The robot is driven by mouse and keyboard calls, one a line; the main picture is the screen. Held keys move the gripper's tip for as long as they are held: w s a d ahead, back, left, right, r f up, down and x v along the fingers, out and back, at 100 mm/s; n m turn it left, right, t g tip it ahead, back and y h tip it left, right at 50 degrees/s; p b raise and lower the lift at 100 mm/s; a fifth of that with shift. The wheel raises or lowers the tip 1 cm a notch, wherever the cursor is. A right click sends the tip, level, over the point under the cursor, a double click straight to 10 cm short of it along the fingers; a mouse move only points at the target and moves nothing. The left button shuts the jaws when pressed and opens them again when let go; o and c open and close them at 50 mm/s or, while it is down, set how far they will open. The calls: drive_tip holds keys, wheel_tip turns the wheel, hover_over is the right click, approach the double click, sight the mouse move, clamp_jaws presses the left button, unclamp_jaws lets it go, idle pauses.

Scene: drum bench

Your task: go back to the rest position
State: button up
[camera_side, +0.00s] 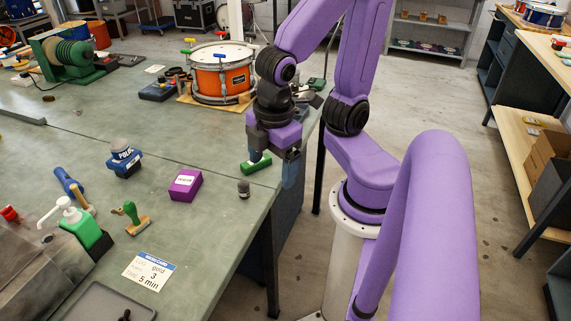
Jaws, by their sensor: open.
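My gripper (273,165) hangs pointing down near the right edge of the green bench (190,230). Its two fingers are apart and nothing shows between them. A green block (256,163) lies on the bench just behind and left of the left finger. A small dark grey cylinder (243,188) stands on the bench to the lower left of the gripper, apart from it. My purple arm reaches in from its pale column at the right.
A purple box (185,185), a blue-labelled tub (124,161), a green-handled stamp (133,218) and a pump bottle (83,226) stand on the bench. An orange drum (223,72) stands behind. Open floor (430,120) lies right of the bench; a wooden shelf (525,150) stands farther right.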

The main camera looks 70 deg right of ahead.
drive_tip(key=s, duration=0.1)
drive_tip(key=s+y, duration=0.1)
drive_tip(key=s, duration=0.1)
drive_tip(key=shift+a+r+m+g, duration=0.2)
drive_tip(key=shift+m+g, duration=0.1)
